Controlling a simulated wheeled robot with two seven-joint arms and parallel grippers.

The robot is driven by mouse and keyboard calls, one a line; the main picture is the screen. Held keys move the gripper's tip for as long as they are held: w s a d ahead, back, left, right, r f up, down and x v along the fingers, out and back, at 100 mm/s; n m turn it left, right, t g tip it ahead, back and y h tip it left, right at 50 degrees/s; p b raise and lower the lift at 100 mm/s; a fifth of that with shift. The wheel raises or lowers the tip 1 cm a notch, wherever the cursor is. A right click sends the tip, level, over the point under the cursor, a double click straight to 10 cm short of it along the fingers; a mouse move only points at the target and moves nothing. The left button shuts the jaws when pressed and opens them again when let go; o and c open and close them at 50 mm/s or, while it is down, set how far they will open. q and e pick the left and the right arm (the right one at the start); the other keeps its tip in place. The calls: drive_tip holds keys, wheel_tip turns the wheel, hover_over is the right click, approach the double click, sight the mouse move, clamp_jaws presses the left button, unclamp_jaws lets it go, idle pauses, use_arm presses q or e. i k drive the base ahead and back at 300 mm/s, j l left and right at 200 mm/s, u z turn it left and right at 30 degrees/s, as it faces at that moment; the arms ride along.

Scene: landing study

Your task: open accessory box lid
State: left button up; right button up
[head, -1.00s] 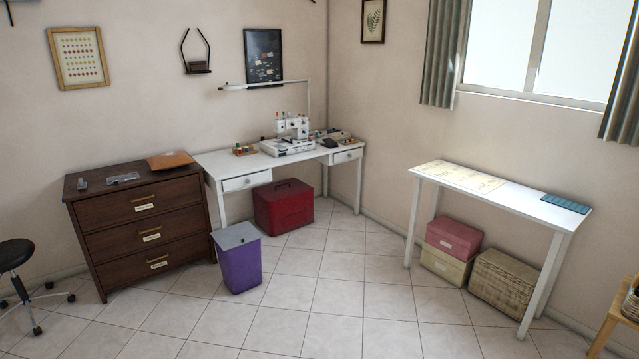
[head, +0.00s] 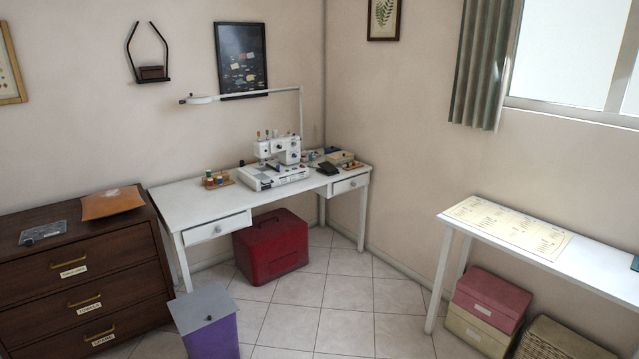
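No label marks an accessory box, so I cannot tell for certain which one it is. A small tan box (head: 341,157) sits at the back right of the white sewing table (head: 190,196), beside the sewing machine (head: 274,165); its lid looks shut, but it is small in view. A red case (head: 271,247) with a handle on top stands closed on the floor under the table. A pink lidded box (head: 490,299) sits closed on a cream box (head: 477,328) under the right table. Neither of my grippers is in view.
A purple bin (head: 212,337) with a grey lid stands before the sewing table, next to the dark dresser (head: 80,275). A white side table (head: 560,240) stands at right with a wicker basket (head: 560,340) below. Tiled floor between (head: 345,318) is clear.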

sight(340, 154)
drive_tip(key=i, duration=2.1)
